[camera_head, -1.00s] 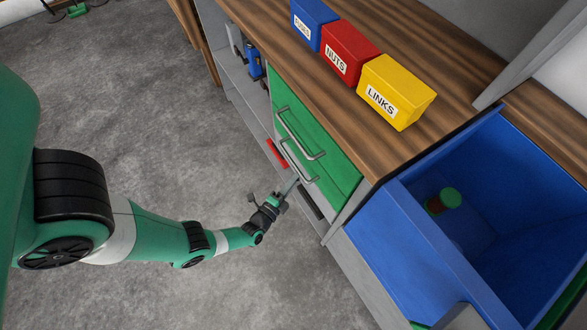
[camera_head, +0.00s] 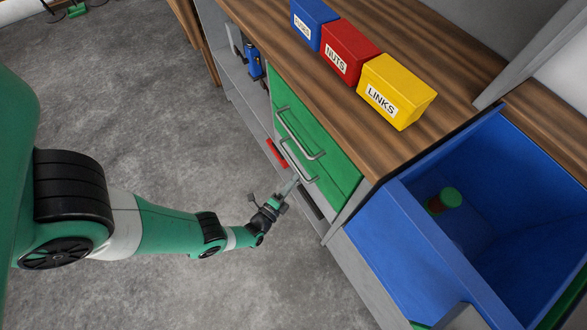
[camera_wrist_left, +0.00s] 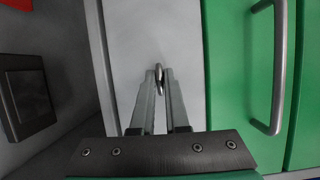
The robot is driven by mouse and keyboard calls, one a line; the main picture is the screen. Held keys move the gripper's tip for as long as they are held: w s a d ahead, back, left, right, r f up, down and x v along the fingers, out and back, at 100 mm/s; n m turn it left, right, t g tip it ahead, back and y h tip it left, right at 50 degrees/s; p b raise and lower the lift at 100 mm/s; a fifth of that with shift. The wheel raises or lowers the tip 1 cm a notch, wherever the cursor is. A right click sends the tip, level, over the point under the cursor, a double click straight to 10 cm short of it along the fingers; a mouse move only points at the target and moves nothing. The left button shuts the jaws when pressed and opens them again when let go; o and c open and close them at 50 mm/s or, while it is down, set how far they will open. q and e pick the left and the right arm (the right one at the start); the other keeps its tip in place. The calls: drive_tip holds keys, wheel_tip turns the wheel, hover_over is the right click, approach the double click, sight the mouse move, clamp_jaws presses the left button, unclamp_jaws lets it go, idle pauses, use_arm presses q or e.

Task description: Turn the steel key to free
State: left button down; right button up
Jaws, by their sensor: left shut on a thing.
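The steel key (camera_wrist_left: 159,83) shows in the left wrist view as a small bright metal piece seen edge-on between my left fingertips. It stands in front of a plain light grey panel (camera_wrist_left: 150,35) beside the green drawers. My left gripper (camera_head: 291,187) is shut on the key; its two long fingers meet around it in the wrist view. In the head view the key is too small to make out. No lock markings can be read. My right gripper is not in view.
Green drawers (camera_head: 320,163) with bar handles (camera_head: 299,136) are close beside my left gripper. A blue bin (camera_head: 413,245) stands at the right. Red, blue and yellow boxes stand on the wooden worktop (camera_head: 330,95). The grey floor at the left is open.

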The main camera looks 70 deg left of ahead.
use_arm(q)
drive_tip(key=c, duration=0.9)
unclamp_jaws()
drive_tip(key=shift+s+d, duration=0.1)
drive_tip(key=shift+p+v, duration=0.75)
drive_tip(key=shift+v, duration=4.95)
